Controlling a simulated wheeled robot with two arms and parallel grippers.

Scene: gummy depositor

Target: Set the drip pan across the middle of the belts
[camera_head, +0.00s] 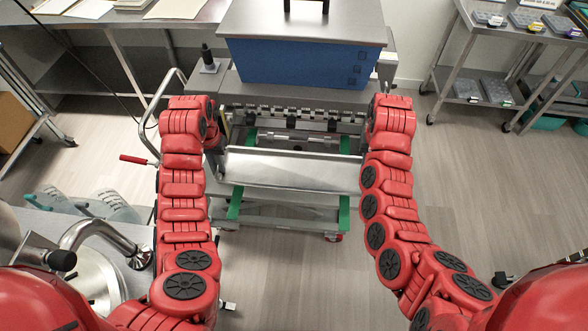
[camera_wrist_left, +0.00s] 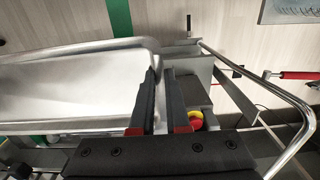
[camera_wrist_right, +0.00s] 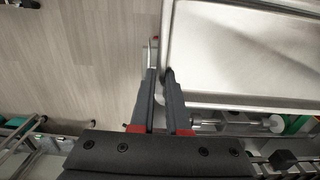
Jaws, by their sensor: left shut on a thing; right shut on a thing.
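The drip pan (camera_head: 290,170) is a long, shallow silver tray lying crosswise between my two arms in the head view. Its left end shows in the left wrist view (camera_wrist_left: 70,90) and its right end in the right wrist view (camera_wrist_right: 250,50). My left gripper (camera_head: 221,147) is shut on the pan's left end wall, one finger inside and one outside. My right gripper (camera_wrist_right: 161,75) is shut on the right end wall. Green belts (camera_head: 236,203) show in front of and behind the pan, which spans over them. Whether it touches them I cannot tell.
The depositor's blue hopper (camera_head: 290,62) stands behind the pan, with a row of nozzles (camera_head: 290,118) below it. A bent handrail (camera_head: 160,95) and a red lever (camera_head: 134,159) are at left. Open floor (camera_head: 285,285) lies in front.

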